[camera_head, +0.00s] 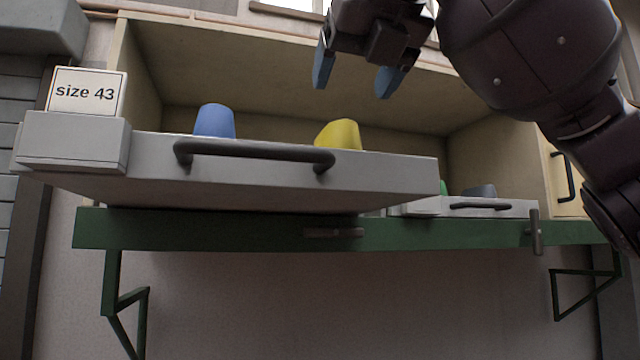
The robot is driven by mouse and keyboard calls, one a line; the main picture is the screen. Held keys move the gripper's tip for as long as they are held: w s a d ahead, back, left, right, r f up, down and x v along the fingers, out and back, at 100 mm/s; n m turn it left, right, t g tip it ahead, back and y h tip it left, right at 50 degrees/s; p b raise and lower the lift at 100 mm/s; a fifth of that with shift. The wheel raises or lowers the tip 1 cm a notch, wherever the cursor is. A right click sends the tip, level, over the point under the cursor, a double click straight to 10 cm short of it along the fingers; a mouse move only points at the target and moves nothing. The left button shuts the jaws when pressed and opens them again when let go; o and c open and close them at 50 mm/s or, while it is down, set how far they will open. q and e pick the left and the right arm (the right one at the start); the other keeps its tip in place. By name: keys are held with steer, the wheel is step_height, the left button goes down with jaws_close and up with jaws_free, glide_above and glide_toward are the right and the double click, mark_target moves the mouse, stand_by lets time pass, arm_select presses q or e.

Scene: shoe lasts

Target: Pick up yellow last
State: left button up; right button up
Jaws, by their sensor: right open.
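The yellow last (339,134) shows its rounded top above the front wall of a grey tray (270,180) with a dark handle. Its lower part is hidden by that wall. A blue last (214,120) stands to its left in the same tray. My right gripper (353,82) is open and empty, with blue fingertips pointing down. In the picture it is above and slightly right of the yellow last, with a clear gap between them. My left gripper is not in view.
A wooden cabinet (290,75) encloses the tray from behind and above. A smaller tray (470,208) with green and dark objects sits to the right. A "size 43" sign (87,92) stands at the left. A green shelf (230,230) runs below.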

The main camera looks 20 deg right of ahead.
mark_target(341, 126)
steer(key=x, duration=0.2)
steer(key=p+x, duration=0.1)
steer(key=x, duration=0.5)
steer(key=shift+d+f, duration=0.25)
steer(key=shift+d, duration=0.15)
steer(key=shift+w+a+f+p, duration=0.1)
steer(key=shift+w+f+p, duration=0.05)
steer(key=shift+w+p, duration=0.15)
steer(key=shift+s, duration=0.1)
steer(key=c, duration=0.9)
jaws_close()
